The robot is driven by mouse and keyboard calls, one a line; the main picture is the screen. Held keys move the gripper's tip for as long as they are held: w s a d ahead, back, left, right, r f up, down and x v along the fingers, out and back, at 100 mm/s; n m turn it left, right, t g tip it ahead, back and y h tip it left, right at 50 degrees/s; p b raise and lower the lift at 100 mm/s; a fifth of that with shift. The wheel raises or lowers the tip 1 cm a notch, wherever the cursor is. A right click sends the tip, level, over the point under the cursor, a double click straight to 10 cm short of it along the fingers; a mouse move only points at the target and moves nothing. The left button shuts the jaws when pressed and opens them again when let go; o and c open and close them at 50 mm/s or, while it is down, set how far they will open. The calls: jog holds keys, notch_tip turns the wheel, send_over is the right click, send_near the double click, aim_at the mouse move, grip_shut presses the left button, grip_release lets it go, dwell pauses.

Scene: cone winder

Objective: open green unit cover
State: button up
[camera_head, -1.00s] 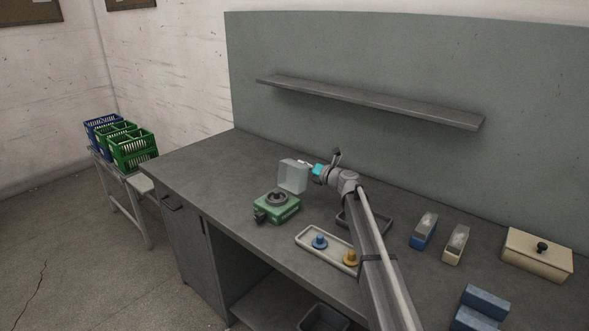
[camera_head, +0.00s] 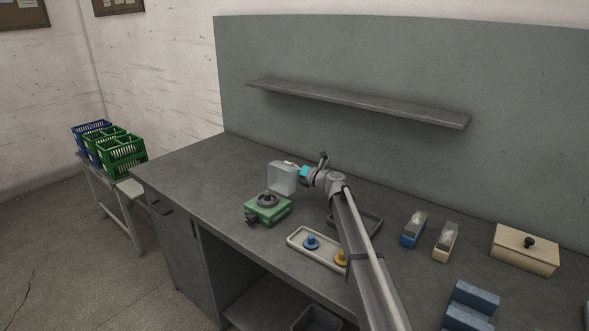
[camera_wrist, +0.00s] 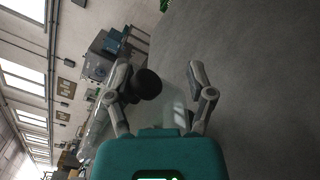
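The green unit (camera_head: 267,212) sits on the grey bench, with a dark round part on top. Its clear, pale cover (camera_head: 282,178) stands upright at the unit's back edge, so the unit's top is exposed. My gripper (camera_head: 294,165) is at the upper right of the cover, close against it; contact cannot be told. In the wrist view my gripper (camera_wrist: 160,75) has its two fingers wide apart. A black round knob (camera_wrist: 146,83) lies between them, nearer the left finger, with the see-through cover (camera_wrist: 174,108) behind it.
A tray (camera_head: 325,254) with a blue and a yellow piece stands in front of my arm. A dark empty tray (camera_head: 371,226) lies partly behind my arm. Blue and beige blocks and a lidded box (camera_head: 525,251) are at right. A shelf (camera_head: 355,103) hangs above. The bench's left end is clear.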

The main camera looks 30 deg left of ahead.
jog(key=shift+w+d+f, duration=0.1)
jog(key=shift+d, duration=0.25)
jog(key=d, duration=1.1)
jog(key=shift+s+d, duration=0.25)
jog(key=shift+s, duration=0.1)
dwell(0.4)
jog(key=shift+s, duration=0.1)
